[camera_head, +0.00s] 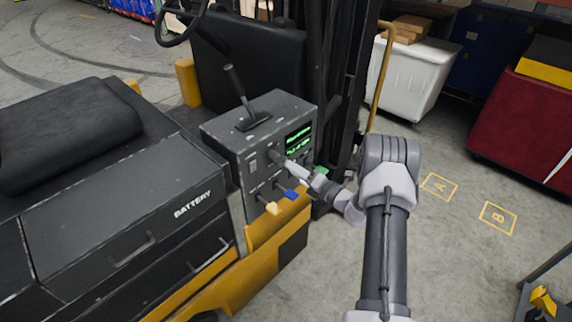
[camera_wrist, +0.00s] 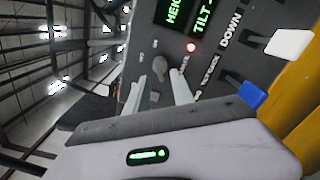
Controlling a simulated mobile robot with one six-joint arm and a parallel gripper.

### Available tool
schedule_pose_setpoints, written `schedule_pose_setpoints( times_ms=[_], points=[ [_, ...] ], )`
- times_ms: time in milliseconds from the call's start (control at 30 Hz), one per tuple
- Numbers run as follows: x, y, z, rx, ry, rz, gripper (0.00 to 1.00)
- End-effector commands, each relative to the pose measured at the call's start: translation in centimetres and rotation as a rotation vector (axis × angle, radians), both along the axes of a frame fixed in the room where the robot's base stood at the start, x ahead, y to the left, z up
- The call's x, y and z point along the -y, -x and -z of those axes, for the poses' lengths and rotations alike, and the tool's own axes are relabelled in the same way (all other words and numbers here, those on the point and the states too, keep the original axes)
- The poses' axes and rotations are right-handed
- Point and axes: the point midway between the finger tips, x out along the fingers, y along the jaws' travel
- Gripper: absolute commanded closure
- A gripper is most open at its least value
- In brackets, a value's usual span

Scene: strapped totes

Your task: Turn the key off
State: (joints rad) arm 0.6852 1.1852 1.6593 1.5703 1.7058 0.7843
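The control box (camera_head: 262,125) of a forklift carries the key switch (camera_head: 274,155), a dark grey knob-like piece on its front face. In the wrist view the key switch (camera_wrist: 158,66) stands out from the panel between and just beyond my two fingers. My gripper (camera_head: 287,163) reaches the panel from the right. In the wrist view my gripper (camera_wrist: 160,86) is open, with a pale finger on either side of the key's line and gaps showing. I cannot tell whether a finger touches the key. A red light (camera_wrist: 190,47) glows on the panel near it.
Green displays (camera_head: 298,139) are lit above the key. A black lever (camera_head: 240,92) stands on top of the box. Blue (camera_head: 291,195) and white (camera_head: 272,208) lever handles stick out below. The mast (camera_head: 340,80) rises behind. Open floor lies to the right.

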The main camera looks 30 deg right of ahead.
Motion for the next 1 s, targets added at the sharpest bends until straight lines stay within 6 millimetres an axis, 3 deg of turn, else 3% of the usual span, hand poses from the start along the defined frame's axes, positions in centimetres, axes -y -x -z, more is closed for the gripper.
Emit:
schedule_pose_setpoints(
  times_ms=[200, 533, 567, 700, 1000],
  points=[
    [-1.2, -3.2, 0.1, 0.0, 0.0, -0.001, 0.71],
    [-1.5, -3.8, 0.0, -0.002, 0.001, -0.001, 0.71],
    [-1.5, -3.8, 0.0, -0.001, 0.0, -0.002, 0.73],
    [-1.4, -3.8, 0.0, -0.001, 0.0, -0.002, 1.0],
    [-1.4, -3.8, 0.0, 0.001, 0.007, -0.002, 1.0]
  ],
)
